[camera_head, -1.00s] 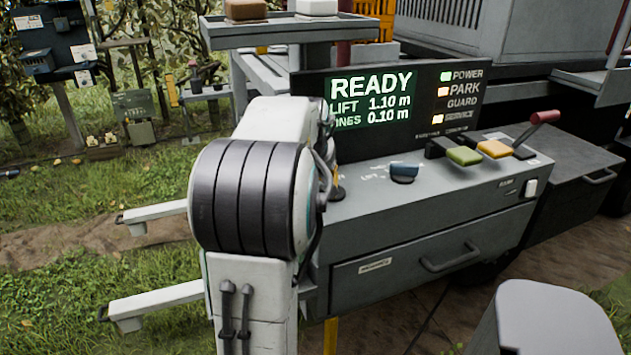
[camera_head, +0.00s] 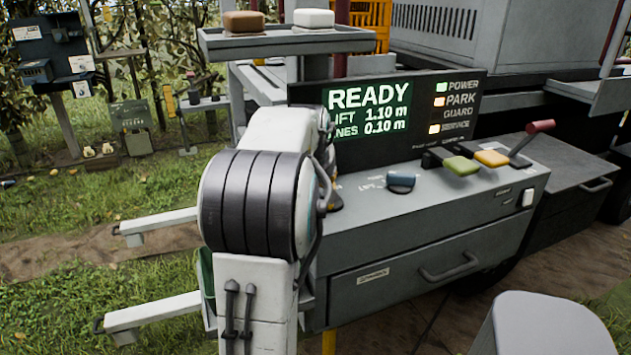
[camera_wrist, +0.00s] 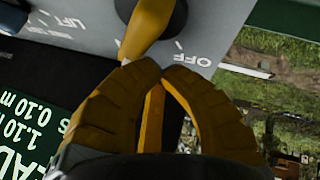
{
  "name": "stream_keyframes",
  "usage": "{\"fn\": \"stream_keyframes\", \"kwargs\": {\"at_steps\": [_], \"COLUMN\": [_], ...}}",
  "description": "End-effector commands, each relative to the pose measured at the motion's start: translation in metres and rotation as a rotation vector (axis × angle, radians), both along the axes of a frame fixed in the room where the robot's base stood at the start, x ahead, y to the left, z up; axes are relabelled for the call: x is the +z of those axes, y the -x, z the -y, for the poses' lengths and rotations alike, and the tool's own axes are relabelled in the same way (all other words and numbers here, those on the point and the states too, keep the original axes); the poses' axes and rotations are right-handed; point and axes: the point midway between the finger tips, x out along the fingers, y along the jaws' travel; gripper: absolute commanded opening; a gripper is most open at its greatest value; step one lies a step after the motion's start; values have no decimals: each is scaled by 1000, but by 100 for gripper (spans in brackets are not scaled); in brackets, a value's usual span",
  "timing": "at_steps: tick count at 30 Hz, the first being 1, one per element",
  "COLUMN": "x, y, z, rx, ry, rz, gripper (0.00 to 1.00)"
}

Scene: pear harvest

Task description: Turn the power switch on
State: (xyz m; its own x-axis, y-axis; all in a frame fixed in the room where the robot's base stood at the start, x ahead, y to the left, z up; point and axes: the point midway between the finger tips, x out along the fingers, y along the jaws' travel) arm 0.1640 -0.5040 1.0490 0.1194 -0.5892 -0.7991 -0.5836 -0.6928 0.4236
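The power switch (camera_wrist: 151,28) is a yellow knob with a white-tipped pointer on the grey console top (camera_head: 440,215). In the wrist view its pointer is turned toward the lower left, away from the printed "OFF". My gripper (camera_wrist: 160,66) has dark yellow ribbed fingers with their tips together, right at the knob's pointer end. I cannot tell whether they touch it. No object shows held between them. In the head view my arm hides most of the gripper and switch. The display (camera_head: 368,108) reads READY, and the POWER lamp (camera_head: 442,87) is lit green.
A blue-grey lift knob (camera_head: 401,180), green (camera_head: 461,166) and yellow (camera_head: 491,158) rockers and a red-handled lever (camera_head: 540,127) sit right of my arm. A tray (camera_head: 290,40) with two blocks stands above. Grass lies to the left.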

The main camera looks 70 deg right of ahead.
Motion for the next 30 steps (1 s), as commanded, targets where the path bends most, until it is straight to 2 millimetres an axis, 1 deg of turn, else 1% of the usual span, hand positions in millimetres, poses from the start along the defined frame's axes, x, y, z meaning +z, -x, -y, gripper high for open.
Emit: {"fn": "stream_keyframes", "kwargs": {"at_steps": [13,17,22,30], "x": [1,5,22,59], "y": [2,2,4,9], "z": [1,-1,-14,-42], "rx": [-3,-3,-2,0], "ry": [4,6,8,7], "rz": [0,0,0,1], "gripper": [0,0,0,0]}}
